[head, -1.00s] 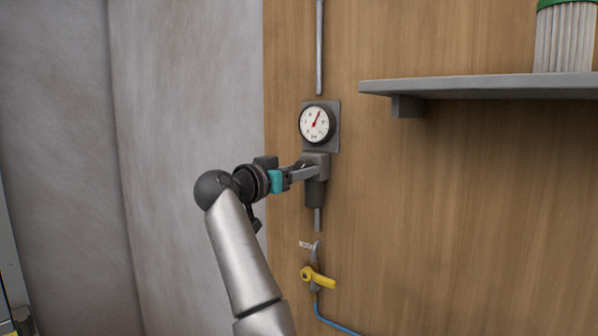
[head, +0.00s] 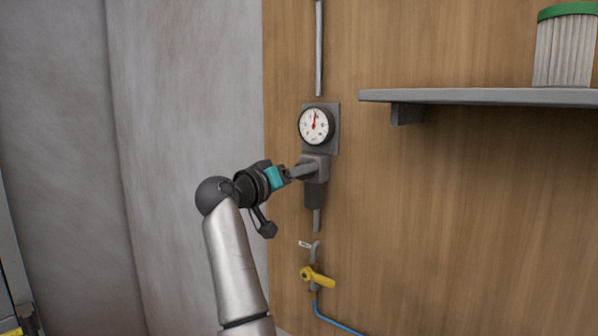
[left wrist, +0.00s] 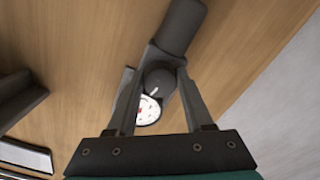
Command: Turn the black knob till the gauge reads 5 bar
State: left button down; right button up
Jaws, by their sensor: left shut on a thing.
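The round white gauge (head: 316,125) is on a grey plate on the wooden wall. Its red needle points almost straight up; the numbers are too small to read. Below it is the grey regulator body (head: 314,192). My left gripper (head: 308,170) reaches it from the left, its fingers at the knob just under the gauge. In the left wrist view the black knob (left wrist: 159,83) sits between the two fingers, which are shut on it. The gauge face (left wrist: 148,109) shows there partly, behind the fingers. In the head view the fingers mostly hide the knob. My right gripper is not in view.
A grey shelf (head: 480,97) juts out at the upper right, with a green-rimmed pleated filter (head: 565,48) on it. A yellow valve handle (head: 318,278) and a blue hose (head: 338,325) are below the regulator. The wall under the shelf is clear.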

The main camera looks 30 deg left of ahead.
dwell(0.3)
pick_arm(q)
jog(key=shift+c, duration=1.5)
grip_release()
jog(key=s+a+b, duration=0.1)
jog(key=s+b, duration=0.2)
jog(key=s, duration=1.2)
jog(key=shift+s+a, duration=0.1)
